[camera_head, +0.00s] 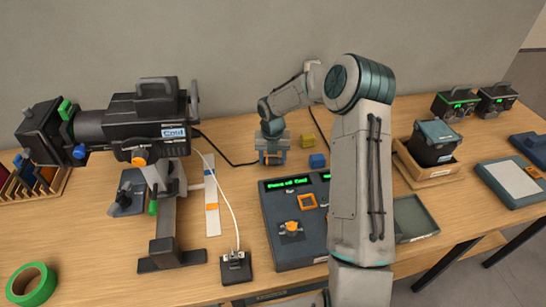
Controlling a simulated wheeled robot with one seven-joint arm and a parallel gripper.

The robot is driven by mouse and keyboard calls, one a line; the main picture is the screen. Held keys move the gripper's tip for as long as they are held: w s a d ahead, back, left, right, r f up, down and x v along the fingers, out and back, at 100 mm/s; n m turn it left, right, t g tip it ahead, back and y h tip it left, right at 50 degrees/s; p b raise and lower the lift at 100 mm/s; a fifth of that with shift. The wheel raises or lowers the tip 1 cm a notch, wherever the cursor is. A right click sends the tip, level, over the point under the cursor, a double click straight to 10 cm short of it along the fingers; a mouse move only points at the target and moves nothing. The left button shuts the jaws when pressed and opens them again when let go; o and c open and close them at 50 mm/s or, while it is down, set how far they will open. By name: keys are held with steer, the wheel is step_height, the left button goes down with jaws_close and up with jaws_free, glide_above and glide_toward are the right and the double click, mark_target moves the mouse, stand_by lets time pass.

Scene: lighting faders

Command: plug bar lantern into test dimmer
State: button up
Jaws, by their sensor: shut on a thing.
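The lantern (140,125), a large black stage light with a handle on top and a "Cold" label, is on a stand at the left. A black lead (225,158) runs from its rear to my gripper (270,160). My gripper points down at the back middle of the table, shut at the lead's end; the plug itself is hidden. Two black boxes with green displays stand at the back right, the left one (455,104) and the right one (496,100). I cannot tell which unit is the test dimmer.
A dark console (281,252) with a green display and orange parts is front centre, partly behind my arm. Yellow (307,141) and blue (317,161) blocks lie right of my gripper. A wooden tray (428,174) holds a dark box. Green tape (31,284) lies front left.

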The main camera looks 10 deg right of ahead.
steer(key=o, duration=1)
steer(key=shift+o, duration=0.2)
steer(key=shift+r, duration=0.15)
